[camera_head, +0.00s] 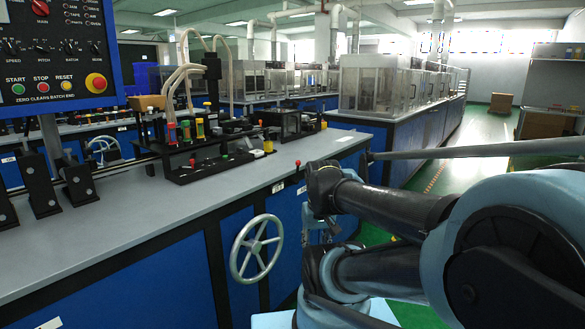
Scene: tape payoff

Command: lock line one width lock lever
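A small lever with a red knob (298,163) stands near the front edge of the grey bench, just above a small white label on the blue front. Which line it belongs to cannot be read. A spoked grey handwheel (257,248) is mounted on the blue cabinet front below and left of it. My arm fills the lower right, with its folded dark links right of the handwheel and lever. No gripper fingers can be made out; the arm's own links may hide them. Nothing of mine is seen touching the lever.
A black fixture (215,163) with coloured caps and hoses stands on the bench (130,219). A blue control panel (60,50) with start, stop and reset buttons is at upper left. A green-floored aisle opens at right.

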